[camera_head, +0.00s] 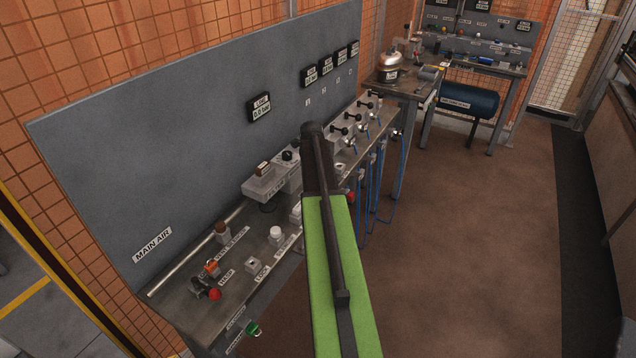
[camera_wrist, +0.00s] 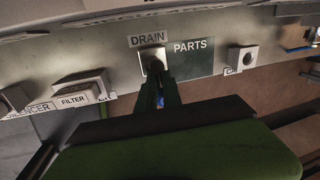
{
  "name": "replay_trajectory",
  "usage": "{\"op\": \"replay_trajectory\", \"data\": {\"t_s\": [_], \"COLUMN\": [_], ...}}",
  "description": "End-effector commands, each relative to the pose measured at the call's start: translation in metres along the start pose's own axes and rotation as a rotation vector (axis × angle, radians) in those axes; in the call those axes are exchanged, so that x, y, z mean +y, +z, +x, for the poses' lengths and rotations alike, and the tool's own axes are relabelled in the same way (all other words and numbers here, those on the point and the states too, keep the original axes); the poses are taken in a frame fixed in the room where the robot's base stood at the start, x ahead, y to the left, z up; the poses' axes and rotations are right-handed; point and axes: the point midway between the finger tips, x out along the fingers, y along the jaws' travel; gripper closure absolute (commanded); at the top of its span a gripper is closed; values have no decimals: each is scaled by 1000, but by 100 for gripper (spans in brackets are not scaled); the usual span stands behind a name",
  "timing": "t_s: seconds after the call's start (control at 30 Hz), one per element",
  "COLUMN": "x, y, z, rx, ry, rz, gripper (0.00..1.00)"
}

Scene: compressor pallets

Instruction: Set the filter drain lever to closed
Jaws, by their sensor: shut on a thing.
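In the wrist view, a pale square mount with a dark round centre (camera_wrist: 152,54) sits under the DRAIN label (camera_wrist: 147,40) on the bench's edge. My gripper (camera_wrist: 157,82) reaches up to this mount. Its dark fingers are shut on the drain lever, which is mostly hidden between them. Only the lever's root at the mount shows, so its exact angle is hard to tell. A FILTER label (camera_wrist: 74,100) is on a block to the left. In the head view, my green arm hides the gripper and the drain lever.
A PARTS plate (camera_wrist: 193,57) is right of the drain mount, with another pale block (camera_wrist: 243,58) beyond it. In the head view, the bench (camera_head: 187,312) carries a red knob (camera_head: 215,294) and several levers. Blue hoses (camera_head: 402,180) hang at its front. Brown floor (camera_head: 480,230) is clear to the right.

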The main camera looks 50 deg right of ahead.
Motion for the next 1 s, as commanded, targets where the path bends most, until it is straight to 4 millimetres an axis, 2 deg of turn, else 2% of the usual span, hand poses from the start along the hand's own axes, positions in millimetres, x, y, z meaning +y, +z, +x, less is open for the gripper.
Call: {"op": "replay_trajectory", "data": {"t_s": [0.03, 0.3, 0.8, 0.83, 1.0], "x": [0, 3, 4, 4, 4], "y": [-6, -7, -7, -7, -6], "z": [1, 0, 1, 1, 0], "rx": [17, 34, 37, 37, 36], "ry": [1, 4, 4, 4, 4], "rz": [25, 100, 114, 114, 112], "gripper": [100, 100, 100, 86, 64]}}
